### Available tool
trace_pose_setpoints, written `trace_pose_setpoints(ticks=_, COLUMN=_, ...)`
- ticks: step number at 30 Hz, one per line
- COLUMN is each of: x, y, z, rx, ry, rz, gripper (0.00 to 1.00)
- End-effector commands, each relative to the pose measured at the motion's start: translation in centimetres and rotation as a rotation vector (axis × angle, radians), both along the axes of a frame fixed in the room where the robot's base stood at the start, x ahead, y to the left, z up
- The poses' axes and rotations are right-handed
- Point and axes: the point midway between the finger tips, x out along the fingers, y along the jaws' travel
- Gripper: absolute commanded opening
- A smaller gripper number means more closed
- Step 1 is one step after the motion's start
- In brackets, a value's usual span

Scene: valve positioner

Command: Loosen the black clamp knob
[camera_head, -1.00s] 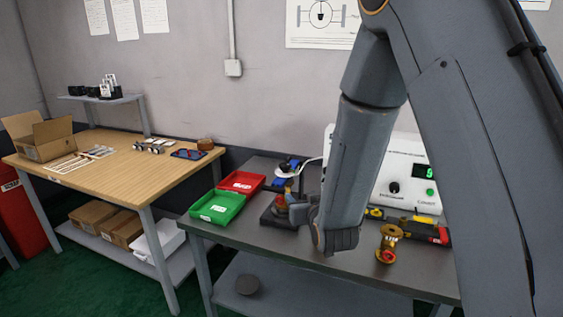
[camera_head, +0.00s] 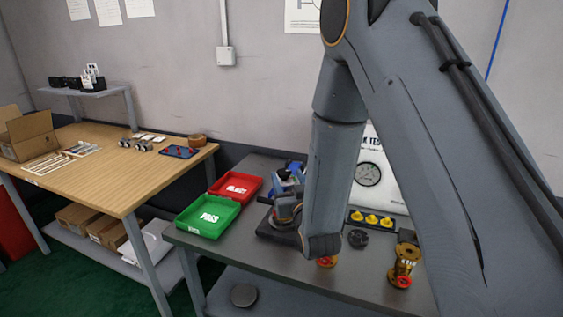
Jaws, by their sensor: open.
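My gripper (camera_head: 287,209) is at the end of my grey arm, over the dark fixture block (camera_head: 272,232) on the grey bench. It is open, but its fingertips are small and partly hidden by my wrist. An orange-brown part shows at the fixture, just beside the gripper. I cannot make out the black clamp knob with certainty; the gripper and wrist cover much of the fixture. A dark round piece with a lobed rim (camera_head: 358,238) lies on the bench right of my wrist, apart from the gripper.
A green tray (camera_head: 208,216) and a red tray (camera_head: 236,186) stand left of the fixture. Brass valve bodies (camera_head: 404,264) stand at the right, one partly behind my wrist. A white test unit (camera_head: 367,172) with a gauge is behind my arm. A wooden table (camera_head: 110,183) is at the left.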

Motion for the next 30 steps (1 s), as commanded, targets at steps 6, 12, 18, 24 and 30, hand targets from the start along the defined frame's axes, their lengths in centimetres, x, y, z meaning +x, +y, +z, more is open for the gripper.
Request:
trace_pose_setpoints(ticks=6, x=1.7, y=0.9, z=0.2, rx=0.001, ry=-0.003, rz=0.005, gripper=0.52)
trace_pose_setpoints(ticks=12, x=4.7, y=1.7, z=0.2, rx=0.001, ry=-0.003, rz=0.005, gripper=0.52)
trace_pose_setpoints(ticks=18, x=6.9, y=2.1, z=0.1, rx=0.001, ry=-0.002, rz=0.003, gripper=0.52)
trace_pose_setpoints(ticks=24, x=7.5, y=2.2, z=0.0, rx=0.000, ry=0.000, rz=0.002, gripper=0.52)
trace_pose_setpoints(ticks=30, x=7.5, y=2.1, z=0.0, rx=0.000, ry=0.000, rz=0.002, gripper=0.47)
